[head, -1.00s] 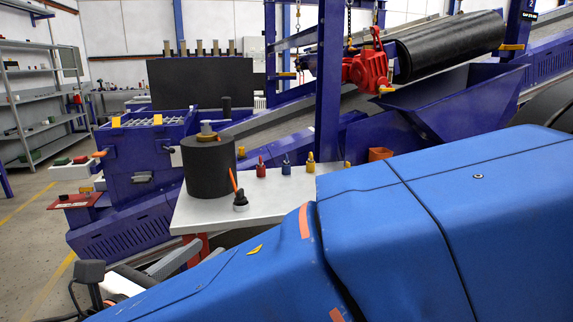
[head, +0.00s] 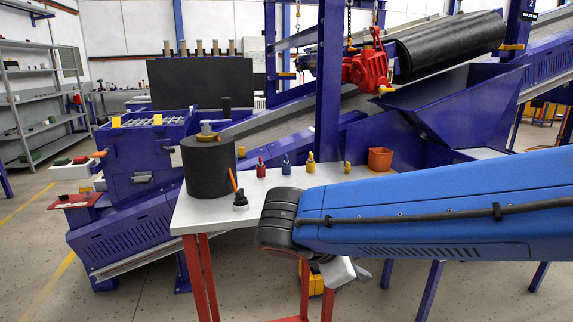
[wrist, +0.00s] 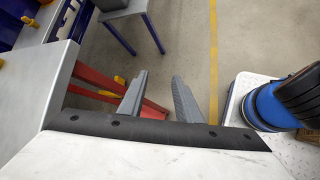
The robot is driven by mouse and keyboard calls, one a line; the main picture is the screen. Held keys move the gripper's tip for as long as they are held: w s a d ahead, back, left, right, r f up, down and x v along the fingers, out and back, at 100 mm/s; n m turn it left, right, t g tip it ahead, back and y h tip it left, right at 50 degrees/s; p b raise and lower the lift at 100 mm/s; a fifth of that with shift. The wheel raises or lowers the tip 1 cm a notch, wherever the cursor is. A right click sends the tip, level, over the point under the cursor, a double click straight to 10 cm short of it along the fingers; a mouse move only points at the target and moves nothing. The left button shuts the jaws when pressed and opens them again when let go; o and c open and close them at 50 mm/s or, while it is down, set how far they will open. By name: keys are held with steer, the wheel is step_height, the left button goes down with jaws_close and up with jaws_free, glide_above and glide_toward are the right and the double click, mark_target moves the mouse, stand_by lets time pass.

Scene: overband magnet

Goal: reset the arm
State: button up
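My blue arm (head: 420,220) reaches in from the right in the head view. Its black end joint (head: 280,215) overlaps the front right part of the pale table (head: 215,212), with a grey metal part hanging just below. My gripper's fingers are not clear in the head view. In the wrist view my gripper (wrist: 158,82) shows two grey fingers set well apart, with nothing between them. They point at the floor and a red frame beam (wrist: 90,75) beyond.
The table carries a black cylinder (head: 208,168), several small coloured-handled items and an orange bin (head: 380,159). A blue hopper (head: 450,112) and a red hoist block (head: 366,70) stand behind. Floor is open at the left (head: 35,240).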

steer(key=s+d+f+m+y, duration=0.3)
steer(key=s+d+m, duration=0.2)
steer(key=d+m, duration=0.2)
steer(key=s+d+f+m+y, duration=0.4)
steer(key=s+d+m, duration=0.2)
steer(key=m, duration=0.6)
steer(key=shift+s+d+f+g, duration=0.15)
steer(key=shift+d+f+g, duration=0.2)
steer(key=shift+d, duration=0.3)
